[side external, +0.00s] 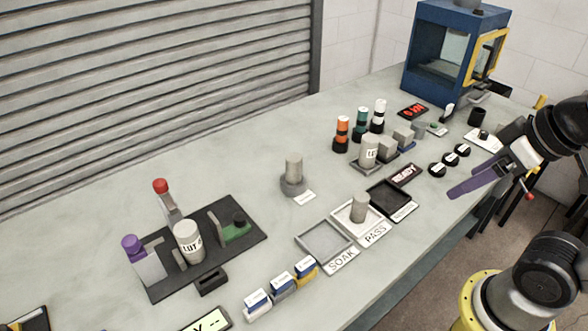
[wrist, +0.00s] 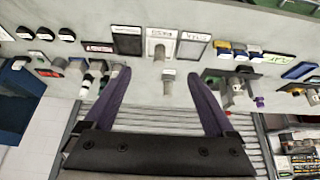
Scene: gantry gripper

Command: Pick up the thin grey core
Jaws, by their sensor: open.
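A plain grey core (side external: 359,207) stands upright in the white-floored tray marked PASS (side external: 344,225); it also shows in the wrist view (wrist: 159,53). Another plain grey core (side external: 293,165) stands upright in a round grey holder (side external: 292,187) behind the trays, and it shows in the wrist view (wrist: 168,87). The one in the tray looks slightly thinner, but I cannot tell for certain which is the thin one. My gripper (side external: 468,184) is at the right, well apart from both. Its purple fingers (wrist: 158,73) are open, with nothing between them.
A grey SOAK tray (side external: 311,233) and a black tray (side external: 401,207) flank the PASS tray. Two wider LOT-marked cylinders stand at the dark fixture plate (side external: 252,240) and near the orange-topped bottle (side external: 342,134). A blue cabinet (side external: 408,88) stands far back. The bench's left rear is clear.

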